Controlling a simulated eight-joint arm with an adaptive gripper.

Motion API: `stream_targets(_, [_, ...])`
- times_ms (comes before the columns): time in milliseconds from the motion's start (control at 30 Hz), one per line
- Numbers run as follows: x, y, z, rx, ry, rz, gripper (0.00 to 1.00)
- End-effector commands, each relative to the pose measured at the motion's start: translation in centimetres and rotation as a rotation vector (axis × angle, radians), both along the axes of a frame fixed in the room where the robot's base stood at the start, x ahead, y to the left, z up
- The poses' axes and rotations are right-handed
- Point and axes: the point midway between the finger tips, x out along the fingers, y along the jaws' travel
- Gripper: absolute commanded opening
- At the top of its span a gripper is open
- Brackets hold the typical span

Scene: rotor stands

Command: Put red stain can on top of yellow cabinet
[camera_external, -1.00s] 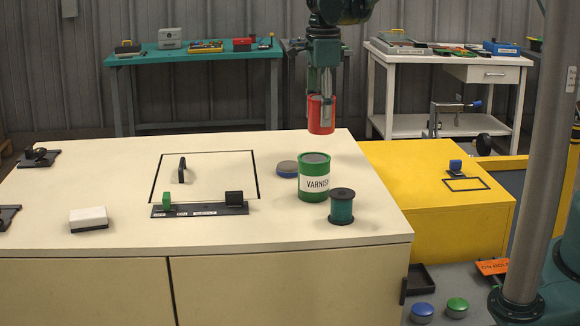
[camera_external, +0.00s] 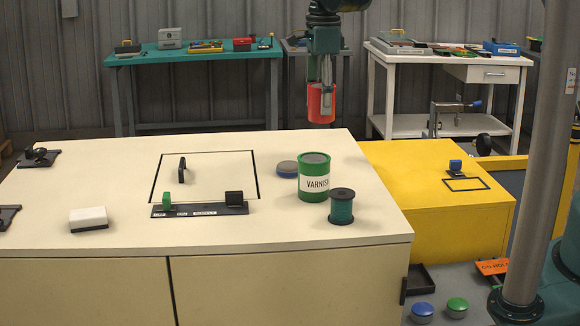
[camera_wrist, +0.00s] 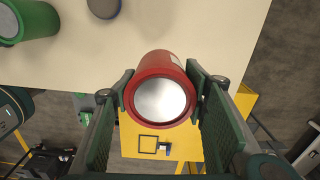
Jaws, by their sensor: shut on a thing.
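The red stain can (camera_external: 320,104) hangs in the air, held by my gripper (camera_external: 321,88), above the far right part of the cream cabinet in the external view. In the wrist view the red can (camera_wrist: 161,88) sits between both fingers of my gripper (camera_wrist: 160,95), its pale metal lid facing the camera. The yellow cabinet (camera_external: 430,220) stands to the right of the cream cabinet, and its top is lower. A black outlined rectangle and a small blue-handled item (camera_external: 455,166) are on its top. The yellow cabinet also shows below the can in the wrist view (camera_wrist: 180,143).
The cream cabinet (camera_external: 110,235) carries a green varnish can (camera_external: 313,178), a dark green spool (camera_external: 341,207) and a blue-rimmed disc (camera_external: 287,168) near its right side. A grey post (camera_external: 540,150) stands right of the yellow cabinet. The left part of the yellow top is clear.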

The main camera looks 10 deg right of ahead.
Motion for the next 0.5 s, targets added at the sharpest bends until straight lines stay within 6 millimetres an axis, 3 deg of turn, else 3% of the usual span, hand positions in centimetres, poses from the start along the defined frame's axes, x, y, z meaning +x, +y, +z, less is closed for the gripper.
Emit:
stream_targets(267, [0.3, -0.4, -0.1, 0.0, 0.0, 0.0, 0.25])
stream_targets(500, [2.2, -2.8, -1.0, 0.0, 0.0, 0.007, 0.25])
